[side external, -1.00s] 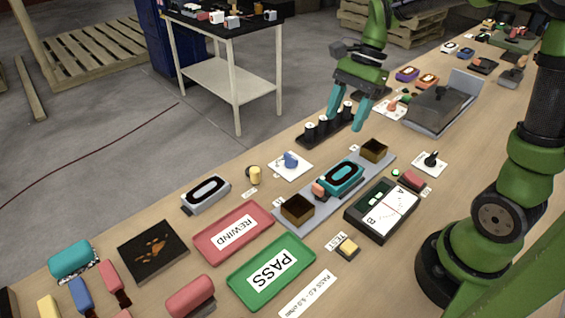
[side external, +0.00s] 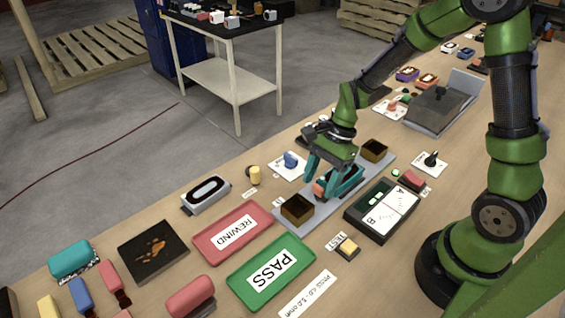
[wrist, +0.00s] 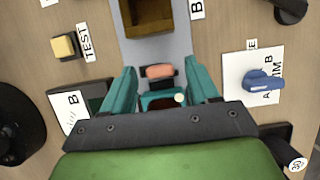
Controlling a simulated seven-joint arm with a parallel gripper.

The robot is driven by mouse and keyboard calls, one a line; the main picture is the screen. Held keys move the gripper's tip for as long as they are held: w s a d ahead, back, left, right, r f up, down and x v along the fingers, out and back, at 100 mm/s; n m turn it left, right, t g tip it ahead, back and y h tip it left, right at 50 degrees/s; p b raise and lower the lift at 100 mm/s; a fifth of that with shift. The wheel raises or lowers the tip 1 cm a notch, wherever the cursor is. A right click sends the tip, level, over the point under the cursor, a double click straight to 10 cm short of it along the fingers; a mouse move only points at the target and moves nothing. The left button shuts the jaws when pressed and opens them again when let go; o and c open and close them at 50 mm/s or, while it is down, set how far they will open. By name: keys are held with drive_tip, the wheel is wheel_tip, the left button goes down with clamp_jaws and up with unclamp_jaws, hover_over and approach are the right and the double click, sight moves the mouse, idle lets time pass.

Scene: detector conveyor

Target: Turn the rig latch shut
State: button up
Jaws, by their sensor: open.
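The rig is a long grey plate (side external: 287,222) with a brown open box at each end and a teal detector (side external: 350,180) between them. A small salmon block (side external: 318,188), which looks like the rig latch, sits at the near end of the detector; it also shows in the wrist view (wrist: 160,71). My gripper (side external: 319,183) is low over the rig and open. In the wrist view its teal fingers (wrist: 161,78) stand on either side of the salmon block, with gaps. The gripper body hides most of the detector there.
A blue dial (side external: 290,160) on a white card stands left of the rig. A black meter with A and B panels (side external: 392,213) lies close on the right. Red REWIND (side external: 262,212) and green PASS (side external: 305,247) trays are in front. The near box (side external: 297,210) rises beside the fingers.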

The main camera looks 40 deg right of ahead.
drive_tip(key=shift+a+f, duration=0.1)
drive_tip(key=shift+f, duration=0.15)
drive_tip(key=c, duration=1)
drive_tip(key=shift+c, duration=0.2)
